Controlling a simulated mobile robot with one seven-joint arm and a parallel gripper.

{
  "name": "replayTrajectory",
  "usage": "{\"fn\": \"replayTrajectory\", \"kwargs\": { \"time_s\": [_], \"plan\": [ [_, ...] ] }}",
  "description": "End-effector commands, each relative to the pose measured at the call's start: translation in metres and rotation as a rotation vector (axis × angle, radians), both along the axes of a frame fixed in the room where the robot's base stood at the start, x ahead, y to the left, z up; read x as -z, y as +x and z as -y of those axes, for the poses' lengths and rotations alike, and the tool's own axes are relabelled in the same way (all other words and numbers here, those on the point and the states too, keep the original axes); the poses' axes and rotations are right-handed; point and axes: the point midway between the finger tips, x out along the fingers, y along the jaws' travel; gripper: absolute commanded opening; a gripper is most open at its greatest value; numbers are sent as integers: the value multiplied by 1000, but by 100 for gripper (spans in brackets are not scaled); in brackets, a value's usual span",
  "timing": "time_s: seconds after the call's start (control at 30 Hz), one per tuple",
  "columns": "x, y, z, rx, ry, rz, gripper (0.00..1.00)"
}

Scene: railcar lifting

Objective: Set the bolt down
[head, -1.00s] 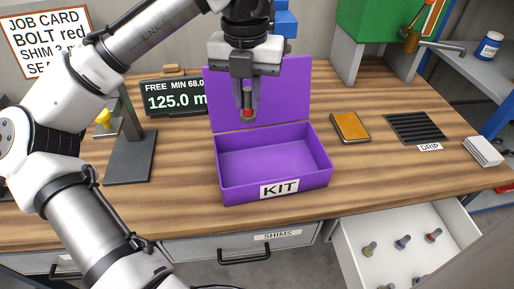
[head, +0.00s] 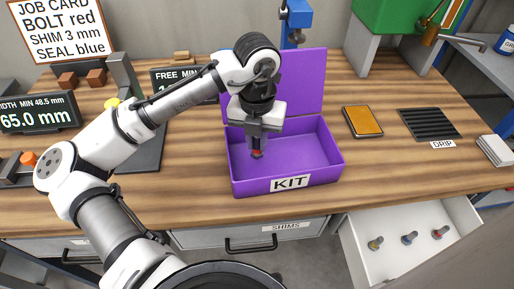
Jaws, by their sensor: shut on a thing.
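The bolt (head: 257,154) has a red band and hangs upright in my gripper (head: 257,146). My gripper points down and is shut on the bolt. It is over the left part of the open purple KIT box (head: 336,169). The bolt's lower end shows against the inside of the box. I cannot tell whether it touches the floor of the box. The box looks otherwise empty, and its lid stands up at the back.
The open white drawer (head: 351,240) at lower right holds several bolts. An orange-topped pad (head: 362,121) and a black DRIP grate (head: 429,124) lie right of the box. A job card (head: 58,30) at upper left reads BOLT red. The wooden table front is clear.

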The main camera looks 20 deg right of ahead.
Motion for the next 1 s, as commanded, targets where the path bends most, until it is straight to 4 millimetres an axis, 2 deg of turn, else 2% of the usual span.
{"fn": "replayTrajectory", "kwargs": {
  "time_s": [0.33,0.77,0.8,0.93,1.0],
  "plan": [
    [39,0,0,0,1,0,0],
    [47,0,0,0,0,0,0],
    [46,0,0,0,0,0,22],
    [46,0,0,0,0,0,38],
    [46,0,0,0,0,0,38]
  ]
}}
